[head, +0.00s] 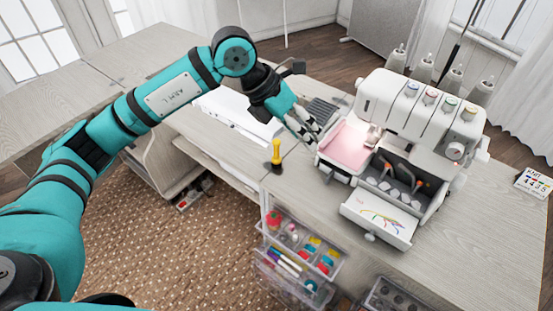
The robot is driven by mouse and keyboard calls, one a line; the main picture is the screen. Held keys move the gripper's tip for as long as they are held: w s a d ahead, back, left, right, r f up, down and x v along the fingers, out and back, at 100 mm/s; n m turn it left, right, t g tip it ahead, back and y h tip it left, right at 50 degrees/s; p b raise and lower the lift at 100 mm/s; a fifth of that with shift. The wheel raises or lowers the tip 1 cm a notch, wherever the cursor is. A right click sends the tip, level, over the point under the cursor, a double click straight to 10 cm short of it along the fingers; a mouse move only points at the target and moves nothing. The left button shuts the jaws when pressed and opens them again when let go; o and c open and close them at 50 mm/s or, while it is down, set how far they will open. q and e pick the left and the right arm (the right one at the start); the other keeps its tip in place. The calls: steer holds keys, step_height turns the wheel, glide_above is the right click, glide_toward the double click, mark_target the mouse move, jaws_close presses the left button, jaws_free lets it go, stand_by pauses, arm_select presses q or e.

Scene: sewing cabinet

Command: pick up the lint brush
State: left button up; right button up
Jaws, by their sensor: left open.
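A small tool with a yellow handle (276,151) and a dark lower end stands on the cabinet top, left of the sewing machine. It looks like the lint brush, but its bristles are too small to make out. My left gripper (308,131) is open and empty, a little above and to the right of the yellow handle, apart from it. It is between the handle and the machine's pink plate. My right gripper is not in view.
A white serger (409,108) with spools stands at right, its front tray (378,219) pulled out. A dark ribbed object (322,111) lies behind my gripper. Clear drawers (290,267) with sewing supplies jut out below. Bare top (300,188) surrounds the yellow tool's front.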

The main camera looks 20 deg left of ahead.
mark_target(274, 143)
arm_select(q)
steer(key=w+a+r+n+y, duration=0.1)
steer(key=a+y, duration=0.2)
steer(key=a, duration=0.2)
steer(key=w+a+r+y, duration=0.1)
steer(key=w+a+y, duration=0.1)
steer(key=a, duration=0.3)
steer(key=shift+t, duration=0.5)
steer(key=x, duration=0.6)
steer(key=p+x, duration=0.1)
steer(key=x, duration=0.5)
steer(key=shift+s+a+f+p, duration=0.1)
steer(key=shift+s+f+p, duration=0.1)
steer(key=shift+p, duration=0.1)
steer(key=shift+d+p+x, duration=0.2)
steer(key=shift+p+x, duration=0.4)
steer(key=shift+x, duration=2)
steer(key=shift+r, duration=0.1)
jaws_close()
